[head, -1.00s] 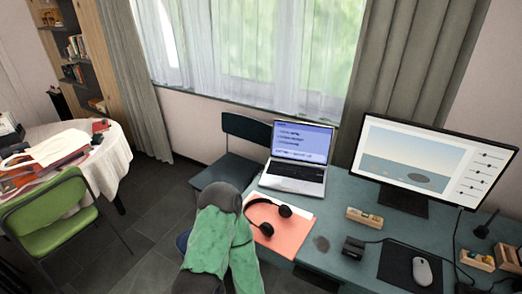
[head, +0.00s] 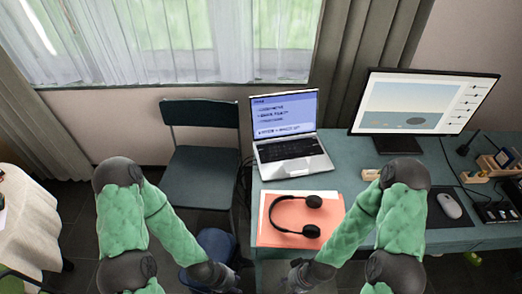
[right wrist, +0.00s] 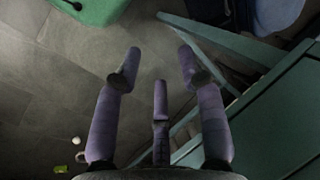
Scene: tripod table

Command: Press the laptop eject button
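The laptop (head: 285,130) stands open at the back left of the teal desk, its screen lit blue with text and its keyboard facing me. No eject button can be made out on it at this size. My left gripper (head: 232,283) is low at the bottom of the head view, left of the desk, and its fingers are too small and dark to judge. My right gripper (head: 298,280) is near the desk's front edge, well short of the laptop. In the right wrist view its fingers (right wrist: 158,70) are spread and empty above the floor.
Black headphones (head: 308,215) lie on an orange folder (head: 283,240) in front of the laptop. A monitor (head: 420,105), mouse (head: 449,205) and sockets stand to the right. A dark chair (head: 202,170) is left of the desk.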

